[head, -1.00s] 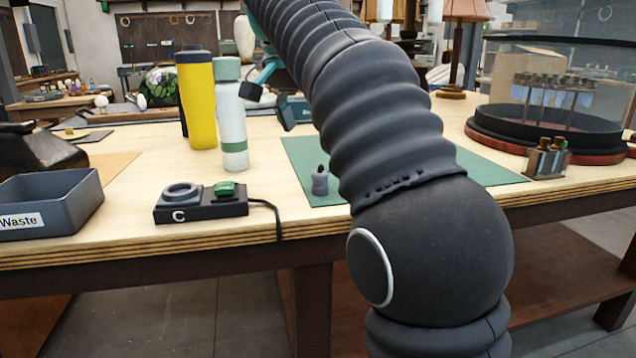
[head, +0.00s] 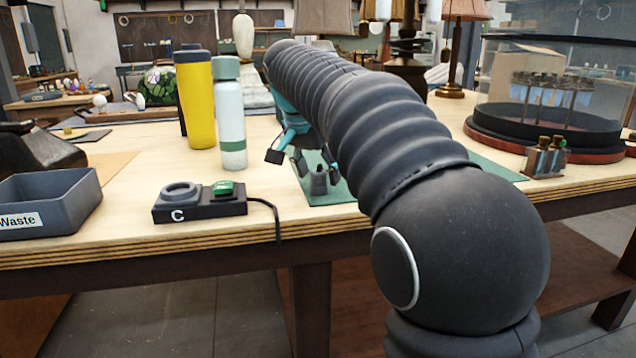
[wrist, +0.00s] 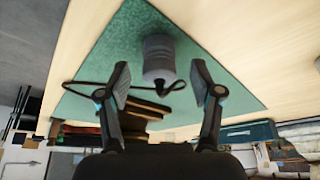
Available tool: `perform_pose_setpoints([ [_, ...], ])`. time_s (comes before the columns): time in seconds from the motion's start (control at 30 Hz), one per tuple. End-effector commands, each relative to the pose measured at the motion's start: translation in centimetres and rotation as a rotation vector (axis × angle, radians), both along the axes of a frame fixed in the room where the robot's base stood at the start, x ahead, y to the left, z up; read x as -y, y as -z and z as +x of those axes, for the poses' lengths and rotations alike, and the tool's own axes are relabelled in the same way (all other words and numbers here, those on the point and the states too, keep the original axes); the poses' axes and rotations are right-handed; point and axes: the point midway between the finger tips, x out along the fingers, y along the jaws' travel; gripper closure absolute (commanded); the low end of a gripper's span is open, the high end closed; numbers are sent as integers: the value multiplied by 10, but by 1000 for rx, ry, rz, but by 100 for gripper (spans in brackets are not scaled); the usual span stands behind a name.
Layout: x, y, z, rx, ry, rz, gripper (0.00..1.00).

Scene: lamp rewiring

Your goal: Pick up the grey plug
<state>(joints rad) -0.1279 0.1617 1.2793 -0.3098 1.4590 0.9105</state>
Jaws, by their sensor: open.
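The grey plug (head: 319,183) stands on the green mat (head: 342,193) near the front edge of the workbench. In the wrist view the grey plug (wrist: 158,58) is a short ribbed cylinder, centred between my fingers and a little beyond their tips. A dark cord runs out on both sides of it. My gripper (wrist: 160,84) is open, with a finger on either side and clear space between each finger and the plug. In the head view my gripper (head: 302,158) is low over the mat by the plug, partly hidden by my arm.
A black device marked C (head: 200,204) with a green button lies left of the mat. A yellow tumbler (head: 196,105) and a pale bottle (head: 230,115) stand behind it. A grey waste bin (head: 50,205) is far left. A glass dome (head: 550,90) stands right.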

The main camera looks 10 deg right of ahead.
Motion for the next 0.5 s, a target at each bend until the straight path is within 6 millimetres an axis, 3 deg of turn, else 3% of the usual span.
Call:
perform_pose_setpoints([
  [0.33,3,9,3,1,0,1,35],
  [0.37,3,9,3,1,0,1,37],
  [0.5,3,9,3,1,0,1,72],
])
